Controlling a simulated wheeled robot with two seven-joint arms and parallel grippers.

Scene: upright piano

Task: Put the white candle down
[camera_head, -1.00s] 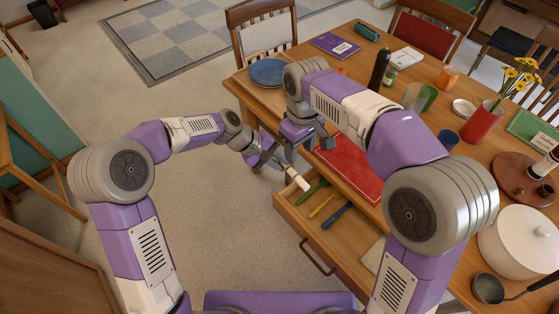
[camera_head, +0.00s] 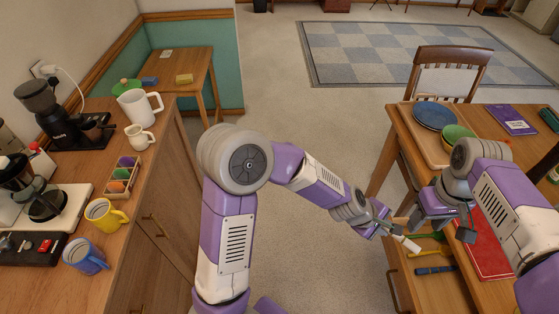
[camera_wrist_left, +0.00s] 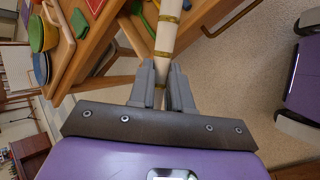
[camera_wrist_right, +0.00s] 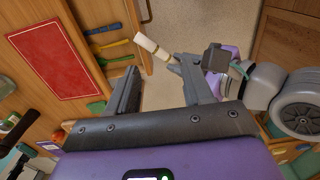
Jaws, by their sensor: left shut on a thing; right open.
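My left gripper (camera_head: 384,228) is shut on the white candle (camera_head: 407,243). In the left wrist view the candle (camera_wrist_left: 166,38) is a pale stick with gold bands, sticking out past the fingers (camera_wrist_left: 163,80). It is held in the air beside the open table drawer (camera_head: 432,290). My right gripper (camera_head: 440,226) is open and empty, close to the candle near the table's edge. In the right wrist view the candle (camera_wrist_right: 150,46) shows beyond the gap between the open fingers (camera_wrist_right: 158,68), held by my left gripper.
The drawer holds green, yellow and blue utensils (camera_head: 436,270). A red mat (camera_head: 490,250) and a tray with a blue plate (camera_head: 434,115) lie on the table. A counter at left carries a yellow mug (camera_head: 104,215), a blue mug (camera_head: 84,254) and a coffee grinder (camera_head: 65,125).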

